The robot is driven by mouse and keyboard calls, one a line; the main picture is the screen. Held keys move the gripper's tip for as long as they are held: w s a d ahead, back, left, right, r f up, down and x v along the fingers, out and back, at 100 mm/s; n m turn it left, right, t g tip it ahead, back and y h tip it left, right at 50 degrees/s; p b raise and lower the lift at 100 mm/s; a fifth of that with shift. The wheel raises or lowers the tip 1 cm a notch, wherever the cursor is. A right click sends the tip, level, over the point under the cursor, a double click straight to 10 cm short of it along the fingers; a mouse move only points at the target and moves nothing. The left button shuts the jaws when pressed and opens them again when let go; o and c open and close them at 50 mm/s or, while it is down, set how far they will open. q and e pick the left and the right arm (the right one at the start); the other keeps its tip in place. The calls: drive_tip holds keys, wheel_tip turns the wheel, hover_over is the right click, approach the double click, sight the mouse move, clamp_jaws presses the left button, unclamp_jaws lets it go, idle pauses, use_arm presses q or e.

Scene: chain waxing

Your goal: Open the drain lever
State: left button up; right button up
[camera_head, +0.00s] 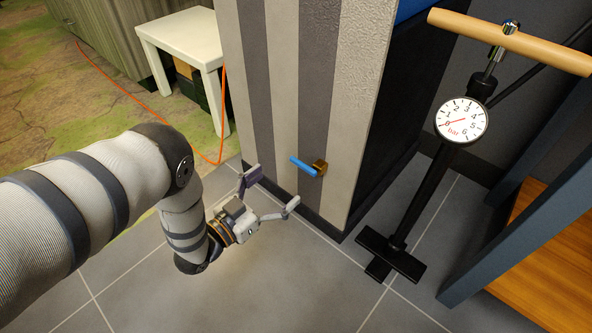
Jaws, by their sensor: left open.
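The drain lever (302,166) is a short blue handle on a brass fitting (319,168), low on the striped wall. The handle points left and slightly up from the fitting. My left gripper (272,193) is open and empty, just below and left of the lever. Its two fingers are spread wide, and neither visibly touches the lever. My right gripper is not in view.
The striped wall (270,90) ends at a corner just right of the lever. A floor pump (440,150) with a wooden handle and gauge stands right. A white table (185,35) and an orange cord (130,85) are behind left. Grey floor tiles (270,290) are clear in front.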

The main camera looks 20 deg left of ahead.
sight(301, 166)
use_arm(q)
drive_tip(key=b+x, duration=0.1)
drive_tip(key=x, duration=0.2)
drive_tip(key=b+x, duration=0.1)
drive_tip(key=x, duration=0.3)
drive_tip(key=shift+f, duration=0.25)
drive_tip(key=shift+w+r, duration=0.1)
drive_tip(key=shift+w, duration=0.2)
drive_tip(key=c, duration=1.7)
